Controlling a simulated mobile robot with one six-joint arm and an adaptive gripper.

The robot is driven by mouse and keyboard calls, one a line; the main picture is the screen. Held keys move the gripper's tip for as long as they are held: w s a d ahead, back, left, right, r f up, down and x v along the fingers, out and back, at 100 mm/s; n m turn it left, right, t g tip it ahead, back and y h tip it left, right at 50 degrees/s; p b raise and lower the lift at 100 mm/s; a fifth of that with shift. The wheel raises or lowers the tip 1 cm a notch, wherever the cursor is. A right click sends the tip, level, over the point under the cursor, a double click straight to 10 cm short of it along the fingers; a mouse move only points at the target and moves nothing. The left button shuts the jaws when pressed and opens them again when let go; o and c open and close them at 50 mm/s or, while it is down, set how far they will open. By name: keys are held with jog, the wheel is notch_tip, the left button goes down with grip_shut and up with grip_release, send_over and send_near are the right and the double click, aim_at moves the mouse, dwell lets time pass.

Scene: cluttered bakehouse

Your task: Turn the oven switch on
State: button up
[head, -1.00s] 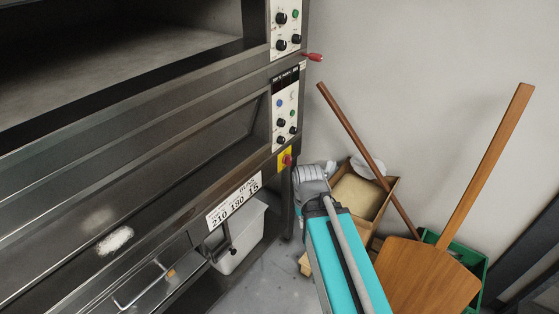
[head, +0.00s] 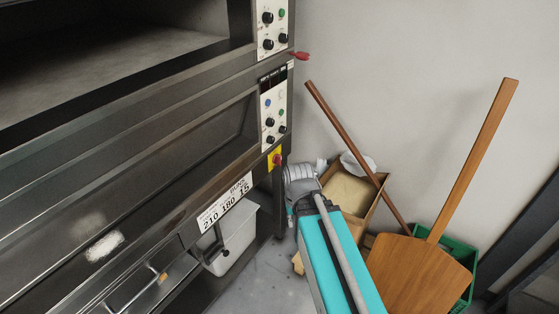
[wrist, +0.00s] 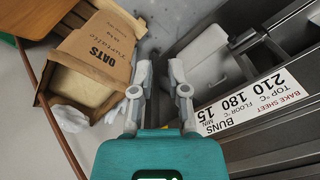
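The oven switch, a red knob on a yellow plate (head: 275,159), sits at the oven's front right corner, below the lower control panel (head: 274,108). I cannot make out which way the knob is turned. I do not see the switch in the wrist view. In the head view my grey wrist is just right of the switch and slightly lower, apart from it in the picture. In the wrist view my gripper (wrist: 159,75) is open, with its two grey fingers apart and nothing between them.
A bake sheet label (head: 226,203) is on the oven front, above a white bin (head: 232,240). A cardboard box (head: 349,190), a wooden peel (head: 420,275), a leaning pole (head: 345,140) and a green crate (head: 459,262) crowd the right side. An oats bag (wrist: 103,50) shows in the wrist view.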

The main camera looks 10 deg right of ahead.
jog(key=shift+o, duration=1.1)
jog(key=shift+w+f, duration=0.35)
jog(key=shift+f, duration=0.05)
jog(key=shift+o, duration=0.6)
jog(key=w+a+f+n+t+y+b, duration=0.1)
jog(key=w+f+n+y+b, duration=0.2)
jog(key=w+f+b, duration=0.3)
jog(key=w+y+b, duration=0.1)
jog(key=w+b, duration=0.1)
jog(key=w, duration=0.1)
jog(key=shift+a+f+t+y, duration=0.2)
jog(key=shift+a+t+y, duration=0.1)
jog(key=shift+t, duration=0.1)
jog(key=n+t+y+b, duration=0.7)
jog(key=t+b, duration=0.4)
jog(key=b, duration=1)
send_near(281, 158)
jog(key=s+d+m+y, duration=0.1)
jog(key=s+d, duration=0.1)
jog(key=d, duration=0.1)
jog(key=shift+s+f, duration=0.2)
jog(key=shift+a, duration=0.15)
jog(key=x, duration=1.4)
